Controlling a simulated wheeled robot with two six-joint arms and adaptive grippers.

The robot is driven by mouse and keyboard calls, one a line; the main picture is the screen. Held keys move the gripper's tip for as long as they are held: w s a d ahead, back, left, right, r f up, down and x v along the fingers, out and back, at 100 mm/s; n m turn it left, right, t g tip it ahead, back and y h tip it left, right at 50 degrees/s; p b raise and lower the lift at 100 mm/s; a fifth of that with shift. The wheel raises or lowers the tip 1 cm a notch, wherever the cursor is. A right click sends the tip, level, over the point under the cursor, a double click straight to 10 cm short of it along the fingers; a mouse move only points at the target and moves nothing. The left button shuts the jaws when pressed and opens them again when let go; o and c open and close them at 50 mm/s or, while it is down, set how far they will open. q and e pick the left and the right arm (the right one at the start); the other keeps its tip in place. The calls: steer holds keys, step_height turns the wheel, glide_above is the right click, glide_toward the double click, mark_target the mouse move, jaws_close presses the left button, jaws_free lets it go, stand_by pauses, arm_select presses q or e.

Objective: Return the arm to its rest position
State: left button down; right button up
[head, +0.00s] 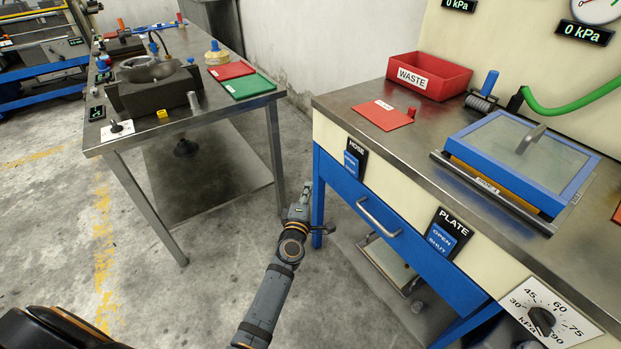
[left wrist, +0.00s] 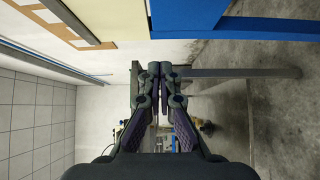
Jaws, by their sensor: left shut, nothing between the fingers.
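My left arm (head: 265,305) reaches up from the bottom of the head view. My left gripper (head: 306,193) is at its far end, over the gap between the left table and the blue-framed press bench, close to the bench's front left leg. In the left wrist view the two fingers of the left gripper (left wrist: 160,70) are together, with nothing between them. My right gripper does not show in either view.
The press bench (head: 335,104) stands close on the right, with a drawer handle (head: 379,216), a red waste bin (head: 430,76) and a blue-framed plate (head: 525,155). A metal table (head: 235,108) with a mold (head: 155,88) stands left. Floor between them is clear.

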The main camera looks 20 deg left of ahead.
arm_select(q)
steer(key=shift+s+d, duration=0.1)
steer(key=shift+s, duration=0.2)
steer(key=s+d+f+m+g+h, duration=0.1)
steer(key=s+f+m+g+h, duration=0.2)
steer(key=f, duration=0.4)
steer(key=s+d+f+m, duration=0.1)
steer(key=s+f+m, duration=0.1)
steer(key=f+m, duration=0.3)
steer(key=s+a+f+m+g, duration=0.3)
steer(key=s+f+m+g, duration=0.5)
steer(key=s+f, duration=1.25)
steer(key=s+a+f+m+g+y, duration=0.1)
steer(key=s+a+f+m+g, duration=0.2)
steer(key=s, duration=0.4)
steer(key=s+a+f+m+g+y, duration=0.1)
steer(key=s+a+f+g, duration=0.1)
steer(key=s+a+f, duration=0.3)
steer(key=s+r+p, duration=1.2)
steer(key=s+p, duration=0.1)
steer(key=p, duration=0.7)
steer(key=shift+s+d+g, duration=0.2)
steer(key=shift+d+g, duration=0.05)
steer(key=shift+g, duration=0.05)
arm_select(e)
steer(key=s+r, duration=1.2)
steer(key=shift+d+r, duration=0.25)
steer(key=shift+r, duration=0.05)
